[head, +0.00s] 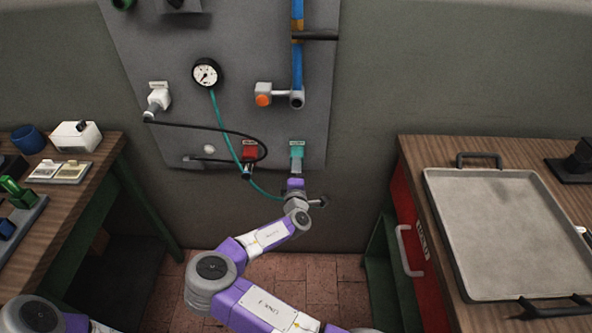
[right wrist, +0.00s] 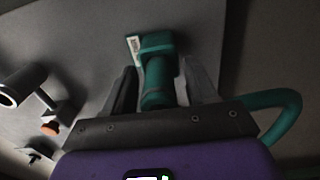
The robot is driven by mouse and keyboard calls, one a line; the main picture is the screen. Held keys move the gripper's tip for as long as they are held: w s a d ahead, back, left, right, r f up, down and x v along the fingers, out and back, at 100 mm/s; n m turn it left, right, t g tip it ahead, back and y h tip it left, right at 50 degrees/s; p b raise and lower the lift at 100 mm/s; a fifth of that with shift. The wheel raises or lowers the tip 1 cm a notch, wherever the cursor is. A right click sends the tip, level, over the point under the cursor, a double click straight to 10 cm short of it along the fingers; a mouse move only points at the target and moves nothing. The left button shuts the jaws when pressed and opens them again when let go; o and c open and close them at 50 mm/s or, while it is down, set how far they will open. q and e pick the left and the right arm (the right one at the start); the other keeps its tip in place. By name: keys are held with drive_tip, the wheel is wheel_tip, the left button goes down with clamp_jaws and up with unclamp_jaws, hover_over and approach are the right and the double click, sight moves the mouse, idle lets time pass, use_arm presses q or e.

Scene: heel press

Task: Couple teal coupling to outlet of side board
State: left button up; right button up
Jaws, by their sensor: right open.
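The side board (head: 225,40) is a grey panel on the wall. A teal outlet (head: 297,150) with a small label sits low on its right side; it also shows in the right wrist view (right wrist: 157,43). The teal coupling (right wrist: 159,82) is in line with the outlet and appears to meet it; I cannot tell whether it is locked. My right gripper (head: 296,184) is just below the outlet. In the right wrist view its fingers (right wrist: 161,92) stand open on both sides of the coupling. A teal hose (right wrist: 284,105) curves behind the gripper. My left gripper is out of view.
A red outlet (head: 249,150) with a dark plug below is left of the teal one. A gauge (head: 207,73), a black cable (head: 200,126) and an orange-ended valve (head: 264,95) are on the board. Workbenches stand left and right; a metal tray (head: 500,230) lies on the right one.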

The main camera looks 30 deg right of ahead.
clamp_jaws()
drive_tip(key=shift+s+a, duration=0.1)
drive_tip(key=shift+v, duration=2.85)
drive_tip(key=shift+s+a, duration=0.1)
wheel_tip(320, 180, up, 24)
drive_tip(key=s+a+p, duration=0.1)
drive_tip(key=s+p, duration=0.1)
drive_tip(key=p, duration=1.8)
drive_tip(key=shift+s+a+p, duration=0.35)
drive_tip(key=shift+s, duration=0.05)
